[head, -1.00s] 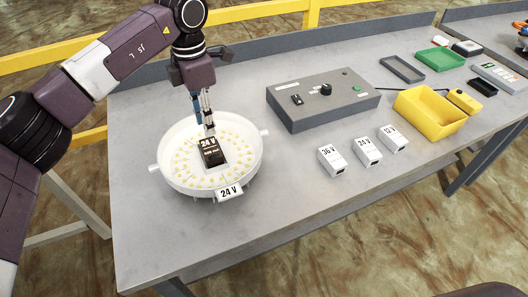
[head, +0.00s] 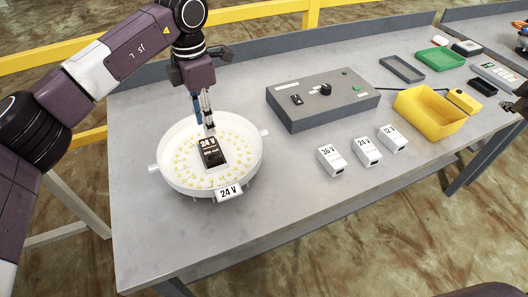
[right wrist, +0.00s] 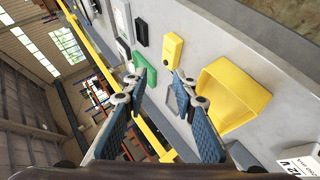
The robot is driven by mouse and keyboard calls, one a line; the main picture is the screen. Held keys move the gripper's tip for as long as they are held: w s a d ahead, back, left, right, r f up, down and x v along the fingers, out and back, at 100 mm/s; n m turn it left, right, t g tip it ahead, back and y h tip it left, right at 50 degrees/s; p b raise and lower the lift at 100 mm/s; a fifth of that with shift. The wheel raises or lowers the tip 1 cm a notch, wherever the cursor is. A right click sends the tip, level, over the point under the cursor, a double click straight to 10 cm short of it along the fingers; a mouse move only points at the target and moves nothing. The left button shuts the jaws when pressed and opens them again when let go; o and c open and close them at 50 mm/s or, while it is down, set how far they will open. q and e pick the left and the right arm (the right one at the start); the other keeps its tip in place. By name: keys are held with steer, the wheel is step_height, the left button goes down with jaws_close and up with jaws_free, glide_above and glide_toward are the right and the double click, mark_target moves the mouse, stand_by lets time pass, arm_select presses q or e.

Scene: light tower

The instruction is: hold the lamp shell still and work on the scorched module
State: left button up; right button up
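The round white lamp shell (head: 163,181) sits on the left part of the table, with a 24 V tag (head: 229,193) on its front. Inside, among small yellowish LEDs, is the dark scorched module (head: 213,156) with a 24 V label. My left gripper (head: 209,127) points down into the shell, its fingertips at the module's far edge; whether they clasp anything is unclear. My right gripper (head: 515,104) is at the right edge of the head view. In the right wrist view its fingers (right wrist: 158,78) are spread and empty.
Three white modules, 36 V (head: 331,160), 24 V (head: 367,151) and 12 V (head: 392,138), stand right of the shell. Behind them is a grey control box (head: 322,99). A yellow bin (head: 430,111), a yellow block (head: 463,100) and green tray (head: 440,59) are further right.

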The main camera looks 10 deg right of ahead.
steer(key=w+a+f+n+t+y, duration=0.1)
steer(key=w+a+f+n, duration=0.2)
steer(key=a, duration=0.4)
steer(key=w+a+f+n+t+y, duration=0.1)
steer(key=w+a+f+n, duration=0.3)
steer(key=a, duration=0.3)
step_height(320, 180, up, 7)
steer(key=n+t+y, duration=0.3)
steer(key=n+y, duration=1.2)
steer(key=n, duration=0.8)
glide_above(261, 142)
steer(key=s+a+r+n+y, duration=0.6)
steer(key=s+a+r+n, duration=0.2)
steer(key=s+a+r, duration=0.4)
steer(key=w+d+f+m+h, duration=0.35)
steer(key=d+f+h, duration=0.25)
steer(key=f+h, duration=0.4)
steer(key=w+d+f+m+h, duration=0.3)
steer(key=d+f+m+h, duration=0.3)
steer(key=f, duration=0.6)
steer(key=shift+n+g+h, duration=0.3)
steer(key=shift+n+g, duration=0.1)
steer(key=shift+n, duration=0.15)
steer(key=x, duration=0.6)
steer(key=shift+w, duration=0.45)
